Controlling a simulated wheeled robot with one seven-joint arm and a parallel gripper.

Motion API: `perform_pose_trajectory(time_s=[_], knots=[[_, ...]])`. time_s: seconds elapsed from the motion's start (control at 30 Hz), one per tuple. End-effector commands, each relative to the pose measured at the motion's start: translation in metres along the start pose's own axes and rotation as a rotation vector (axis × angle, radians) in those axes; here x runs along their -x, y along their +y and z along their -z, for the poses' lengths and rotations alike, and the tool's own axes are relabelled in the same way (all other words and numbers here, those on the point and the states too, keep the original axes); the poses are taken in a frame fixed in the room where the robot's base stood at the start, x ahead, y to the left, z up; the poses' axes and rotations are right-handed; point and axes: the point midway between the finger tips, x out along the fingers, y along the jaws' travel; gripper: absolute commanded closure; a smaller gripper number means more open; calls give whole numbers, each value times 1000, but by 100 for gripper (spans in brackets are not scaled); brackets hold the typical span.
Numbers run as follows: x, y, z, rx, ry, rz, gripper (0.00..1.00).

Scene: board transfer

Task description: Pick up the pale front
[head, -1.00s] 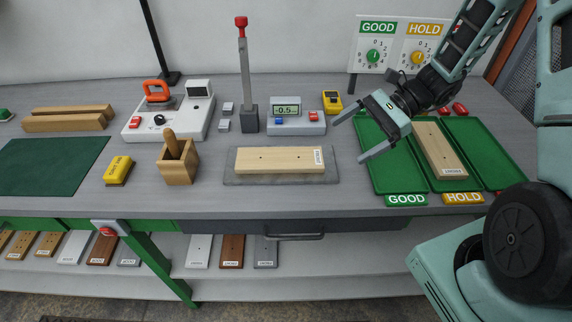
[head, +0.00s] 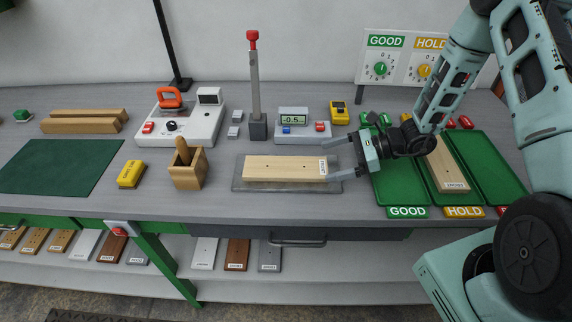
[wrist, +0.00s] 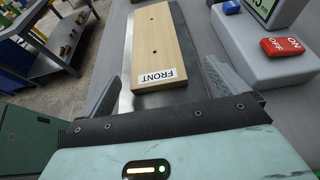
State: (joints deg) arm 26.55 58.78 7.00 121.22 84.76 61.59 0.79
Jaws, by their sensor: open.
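The pale front (head: 285,168) is a light wood board with two small dark holes and a white label at its right end. It lies flat on a grey metal plate (head: 236,185) on the bench. In the wrist view the board (wrist: 162,38) shows its label reading FRONT, nearest to me. My gripper (head: 332,161) is open and empty at the board's right end. Its two fingers point left, one on each side of the label end in the wrist view, with no clear contact.
A scale with a display (head: 302,126) stands behind the board's right end. A wooden block holder (head: 187,168) and a yellow box (head: 131,174) are to the left. Green trays (head: 402,185) marked GOOD and HOLD lie right; the HOLD tray holds another pale board (head: 446,163).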

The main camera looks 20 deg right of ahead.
Motion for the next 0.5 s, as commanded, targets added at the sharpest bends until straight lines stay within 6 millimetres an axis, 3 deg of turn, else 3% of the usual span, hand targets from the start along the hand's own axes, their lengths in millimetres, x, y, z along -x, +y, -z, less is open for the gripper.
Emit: perform_pose_trajectory(time_s=[0.5], knots=[[-53, 7, -4, 0, 1, -1, 2]])
